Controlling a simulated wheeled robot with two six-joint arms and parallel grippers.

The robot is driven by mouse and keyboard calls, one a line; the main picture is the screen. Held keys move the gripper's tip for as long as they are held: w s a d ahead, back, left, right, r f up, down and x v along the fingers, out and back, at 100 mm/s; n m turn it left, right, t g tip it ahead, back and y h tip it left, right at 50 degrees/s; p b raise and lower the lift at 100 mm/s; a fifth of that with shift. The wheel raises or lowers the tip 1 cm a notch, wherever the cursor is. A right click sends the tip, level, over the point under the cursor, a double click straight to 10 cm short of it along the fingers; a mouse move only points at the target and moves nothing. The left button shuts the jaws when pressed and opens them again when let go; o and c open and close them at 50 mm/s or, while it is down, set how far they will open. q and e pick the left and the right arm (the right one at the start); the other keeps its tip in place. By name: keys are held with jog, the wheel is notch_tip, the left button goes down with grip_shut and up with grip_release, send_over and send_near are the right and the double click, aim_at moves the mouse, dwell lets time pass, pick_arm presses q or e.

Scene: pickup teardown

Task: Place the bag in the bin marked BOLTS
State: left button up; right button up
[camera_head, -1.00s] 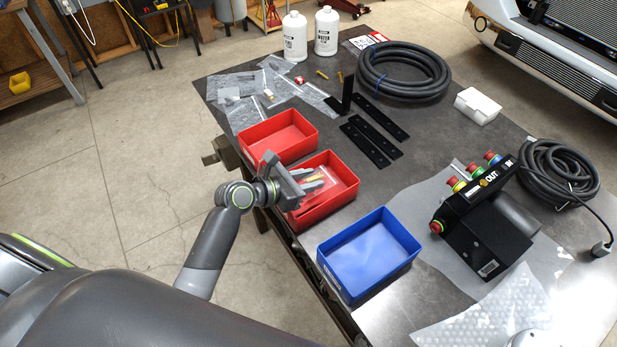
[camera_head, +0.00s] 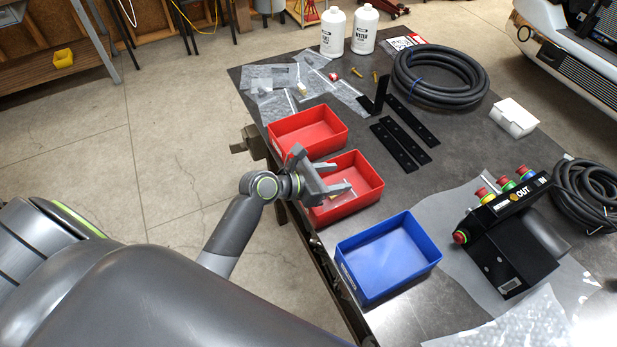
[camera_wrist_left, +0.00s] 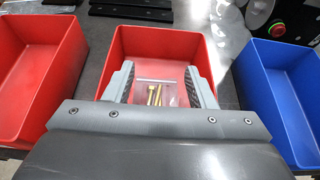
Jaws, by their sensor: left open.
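A clear bag (camera_wrist_left: 158,94) with brass-coloured bolts lies inside the middle red bin (camera_wrist_left: 118,40); in the head view a small part of the bag (camera_head: 338,194) shows below my fingers. My left gripper (camera_head: 342,176) is over that bin, and its open fingers (camera_wrist_left: 159,70) stand on either side of the bag in the wrist view, with a gap to it. No bin marking can be read, so I cannot tell which bin says BOLTS. My right gripper is not in view.
An empty red bin (camera_head: 325,116) stands behind, and an empty blue bin (camera_head: 433,256) in front. Black brackets (camera_head: 405,140), a coiled hose (camera_head: 484,76), a white box (camera_head: 513,118) and a black button box (camera_head: 510,245) occupy the table. Several flat bags lie at the back left.

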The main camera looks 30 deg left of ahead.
pick_arm(q)
jog(key=v, duration=1.2)
jog(key=shift+r+b, duration=0.2)
jog(key=shift+b, duration=0.15)
jog(key=shift+w, duration=0.2)
